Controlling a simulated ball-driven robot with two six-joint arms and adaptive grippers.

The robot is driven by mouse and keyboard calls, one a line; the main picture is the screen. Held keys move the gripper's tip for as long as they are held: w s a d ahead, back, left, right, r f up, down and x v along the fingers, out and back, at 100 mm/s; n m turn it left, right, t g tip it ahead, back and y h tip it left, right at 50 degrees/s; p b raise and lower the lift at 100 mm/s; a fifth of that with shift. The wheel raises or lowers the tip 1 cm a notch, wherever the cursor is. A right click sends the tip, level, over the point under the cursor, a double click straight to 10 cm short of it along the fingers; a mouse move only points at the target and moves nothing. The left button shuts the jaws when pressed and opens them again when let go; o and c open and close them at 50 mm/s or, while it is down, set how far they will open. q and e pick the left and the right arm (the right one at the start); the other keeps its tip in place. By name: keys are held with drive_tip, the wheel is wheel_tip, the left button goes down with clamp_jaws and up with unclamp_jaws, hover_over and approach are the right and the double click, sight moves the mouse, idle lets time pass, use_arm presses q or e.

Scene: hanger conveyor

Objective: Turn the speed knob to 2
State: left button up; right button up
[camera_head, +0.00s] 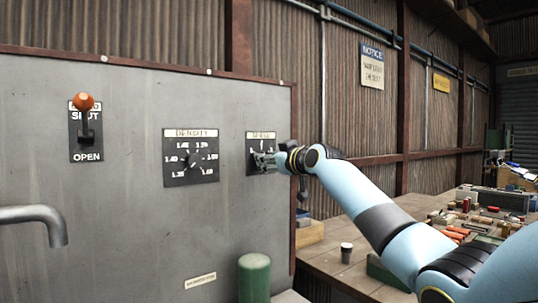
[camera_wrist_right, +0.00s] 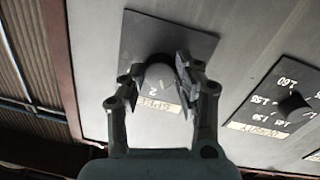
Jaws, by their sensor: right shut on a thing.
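The speed knob (camera_wrist_right: 158,74) is a round dark knob on a small black plate (camera_wrist_right: 190,36) on the grey panel. In the head view the plate (camera_head: 251,140) is largely covered by my right gripper (camera_head: 263,160). In the right wrist view the plate appears upside down, and my right gripper (camera_wrist_right: 160,66) has one finger on each side of the knob, shut on it. A white 2 and a short pale line show beside the knob, near the label. I cannot tell exactly where the knob points. My left gripper is not in view.
The density dial (camera_head: 196,158) is left of the speed plate. Farther left are an orange-ball lever (camera_head: 83,102) near SHUT and a grey pipe (camera_head: 35,216). A green cylinder (camera_head: 254,278) stands below. A cluttered workbench (camera_head: 338,272) with a cup (camera_head: 346,252) is at right.

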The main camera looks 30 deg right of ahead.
drive_tip(key=m+p, duration=0.2)
drive_tip(key=m, duration=0.3)
drive_tip(key=shift+y, duration=0.3)
drive_tip(key=shift+m, duration=0.3)
drive_tip(key=o, duration=1.1)
drive_tip(key=shift+o, duration=0.2)
drive_tip(key=s+d, duration=0.1)
drive_tip(key=s, duration=1.1)
drive_tip(key=shift+r, duration=0.4)
